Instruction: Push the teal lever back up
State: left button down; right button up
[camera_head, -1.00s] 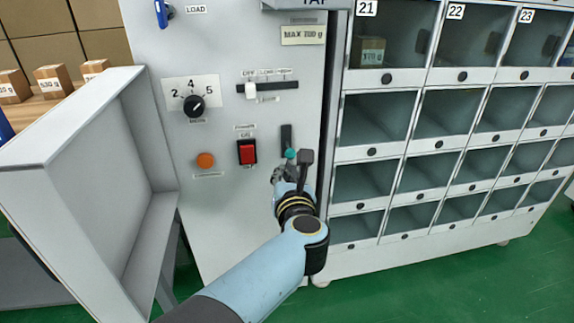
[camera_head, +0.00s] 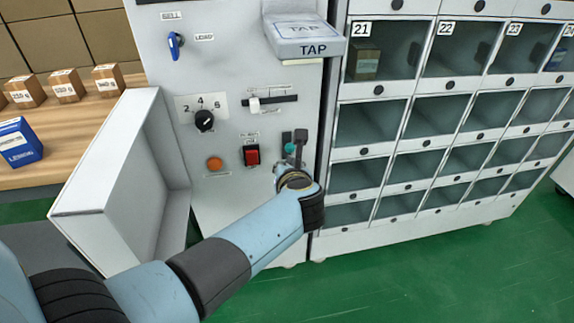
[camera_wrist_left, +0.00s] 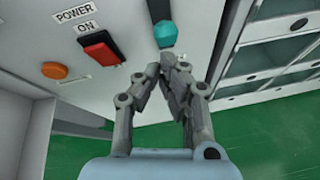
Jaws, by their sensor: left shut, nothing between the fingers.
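The teal lever (camera_head: 289,148) sits at the bottom end of a dark vertical slot (camera_head: 286,137) on the grey machine front. Its round knob also shows in the left wrist view (camera_wrist_left: 166,34). My left gripper (camera_wrist_left: 165,63) is shut and empty, its fingertips just below the knob; I cannot tell whether they touch it. In the head view my left gripper (camera_head: 285,165) is partly hidden by its own wrist. My right gripper is not in view.
A red power switch (camera_head: 251,155) and orange button (camera_head: 215,164) are left of the lever. An open white bin (camera_head: 110,175) juts out at the left. Glass-fronted lockers (camera_head: 400,130) stand right. The TAP pad (camera_head: 305,35) overhangs above.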

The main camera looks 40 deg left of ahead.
pick_arm(q)
jog(key=shift+r, duration=0.4)
notch_tip(320, 180, up, 10)
dwell(0.5)
dwell(0.4)
jog(key=s+d+f+m+t+h, duration=0.1)
jog(key=s+f+m+h, duration=0.2)
jog(key=s+f+m, duration=0.85)
jog(key=s+f+m+h, duration=0.2)
jog(key=s+f+m, duration=0.5)
jog(key=f+m, duration=0.8)
jog(key=s+d+f+m+g+h, duration=0.1)
jog(key=s+f+m+g, duration=0.3)
jog(key=s, duration=1)
jog(key=s+d+f+m+g+h, duration=0.1)
jog(key=s+f+m+g, duration=0.4)
jog(key=s+f+m, duration=0.6)
jog(key=s+m+h, duration=0.1)
jog(key=s, duration=0.3)
